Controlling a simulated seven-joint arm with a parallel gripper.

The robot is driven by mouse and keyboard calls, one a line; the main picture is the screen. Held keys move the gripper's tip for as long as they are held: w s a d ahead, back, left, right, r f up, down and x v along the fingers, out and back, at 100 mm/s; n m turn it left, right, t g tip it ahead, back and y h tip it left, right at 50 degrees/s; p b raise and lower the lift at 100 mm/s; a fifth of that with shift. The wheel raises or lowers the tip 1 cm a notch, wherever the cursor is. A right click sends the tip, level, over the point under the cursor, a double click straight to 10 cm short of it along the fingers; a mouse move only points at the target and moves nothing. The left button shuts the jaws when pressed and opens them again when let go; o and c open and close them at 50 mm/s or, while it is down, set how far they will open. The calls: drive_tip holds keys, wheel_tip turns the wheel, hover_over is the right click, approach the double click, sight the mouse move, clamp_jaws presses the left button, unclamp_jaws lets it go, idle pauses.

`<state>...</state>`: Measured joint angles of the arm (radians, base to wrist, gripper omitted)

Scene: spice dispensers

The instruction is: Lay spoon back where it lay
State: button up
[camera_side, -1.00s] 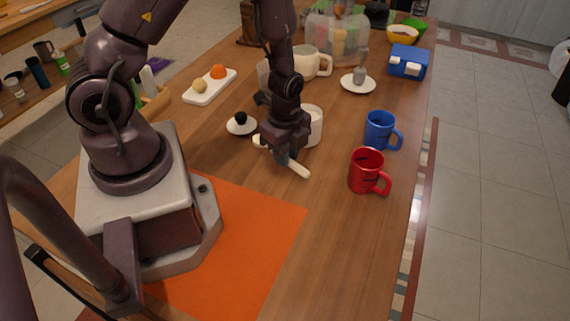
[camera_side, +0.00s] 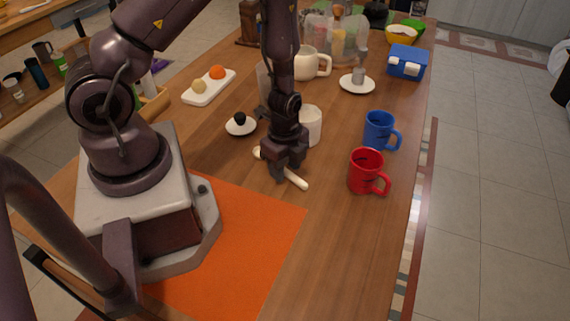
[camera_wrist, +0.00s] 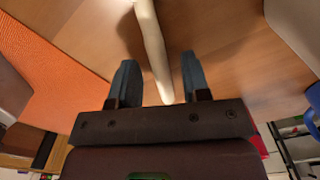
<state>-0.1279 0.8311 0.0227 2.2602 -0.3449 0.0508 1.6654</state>
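The pale spoon (camera_side: 295,180) appears to lie on the wooden table between the orange mat and the red mug, its handle pointing lower right. Its middle is hidden by my gripper in the side view. My gripper (camera_side: 287,176) points down over the spoon. In the wrist view my gripper (camera_wrist: 160,80) is open, with a blue-grey finger on each side of the spoon (camera_wrist: 151,45) and a visible gap on both sides.
A red mug (camera_side: 364,173) and a blue mug (camera_side: 379,131) stand to the right. A white cup (camera_side: 312,124) stands close behind my gripper, and a small white saucer (camera_side: 241,129) is to its left. The orange mat (camera_side: 262,235) lies in front; the wood right of it is clear.

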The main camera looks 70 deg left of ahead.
wheel_tip(320, 180, up, 26)
drive_tip(key=s+d+n+t, duration=0.1)
drive_tip(key=d+n+t, duration=0.2)
drive_tip(key=n, duration=0.3)
drive_tip(key=s+d+r+n+t, duration=0.1)
drive_tip(key=s+r+n+t, duration=0.1)
drive_tip(key=s+r+n, duration=0.5)
drive_tip(key=shift+s+r+t, duration=0.2)
drive_tip(key=shift+r+t, duration=0.1)
drive_tip(key=shift+r, duration=0.6)
